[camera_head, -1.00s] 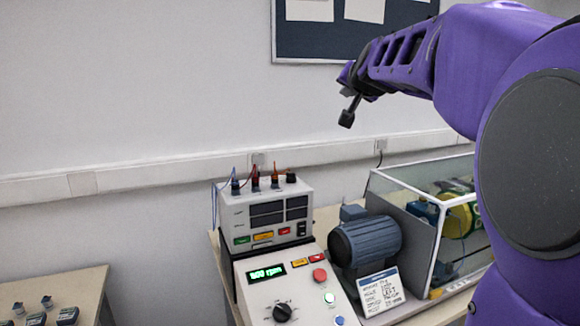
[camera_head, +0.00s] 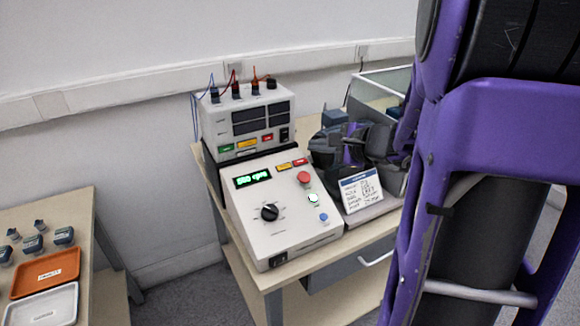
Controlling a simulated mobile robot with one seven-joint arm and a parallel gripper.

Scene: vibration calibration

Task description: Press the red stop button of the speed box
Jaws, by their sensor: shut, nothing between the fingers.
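The speed box (camera_head: 282,215) is a pale sloped console on the table, with a lit green display (camera_head: 252,179) and a black knob (camera_head: 269,212). Its red stop button (camera_head: 304,178) is a round mushroom head near the upper right of the panel, in plain view. A lit pale green button (camera_head: 313,198) and a blue button (camera_head: 323,217) lie below it. My gripper (camera_head: 350,152) shows as a dark shape to the right of the red button, in front of the motor and apart from the button. It is shut and empty; its fingertips are hard to make out against the motor.
A meter unit (camera_head: 246,122) with cables stands behind the speed box. The motor (camera_head: 326,149) and a labelled card (camera_head: 361,190) are to its right, beside a clear-walled enclosure (camera_head: 385,82). A side table at left holds an orange tray (camera_head: 45,272) and a white tray (camera_head: 42,307).

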